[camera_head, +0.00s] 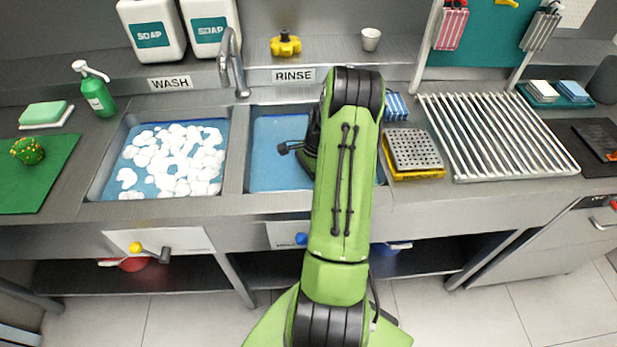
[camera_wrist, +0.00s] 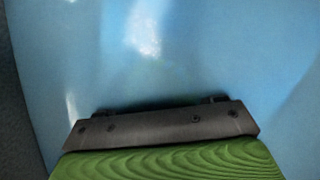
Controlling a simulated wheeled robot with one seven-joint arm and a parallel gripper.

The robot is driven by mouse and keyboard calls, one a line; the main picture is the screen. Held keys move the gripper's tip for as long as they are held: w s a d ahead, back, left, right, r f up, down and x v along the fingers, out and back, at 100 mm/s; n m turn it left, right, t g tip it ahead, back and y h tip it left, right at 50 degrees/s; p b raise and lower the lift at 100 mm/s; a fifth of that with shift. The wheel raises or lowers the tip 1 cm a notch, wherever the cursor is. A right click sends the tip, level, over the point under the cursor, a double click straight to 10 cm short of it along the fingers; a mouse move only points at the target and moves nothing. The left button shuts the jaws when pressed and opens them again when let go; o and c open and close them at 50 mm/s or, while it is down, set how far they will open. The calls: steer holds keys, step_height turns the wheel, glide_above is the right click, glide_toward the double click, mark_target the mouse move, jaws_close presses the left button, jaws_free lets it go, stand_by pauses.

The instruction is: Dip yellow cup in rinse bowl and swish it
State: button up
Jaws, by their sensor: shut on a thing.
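The rinse bowl (camera_head: 276,158) is the right-hand sink basin under the RINSE sign, with blue water in it. My gripper (camera_wrist: 165,125) shows only in part at the bottom of the wrist view, as a dark bar above a green ridged part. Blue water fills most of that view beyond it. In the head view my green arm reaches over the rinse bowl and covers its right part. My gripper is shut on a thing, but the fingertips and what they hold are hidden. I cannot make out the yellow cup in either view.
A tap (camera_head: 233,62) stands behind the basins. The WASH basin (camera_head: 105,165) at left holds blue water with white foam. A yellow lobed piece (camera_head: 286,45) and a white cup (camera_head: 371,39) sit on the back shelf.

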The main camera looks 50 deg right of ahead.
steer(key=shift+s+d, duration=1.25)
steer(key=shift+s, duration=0.2)
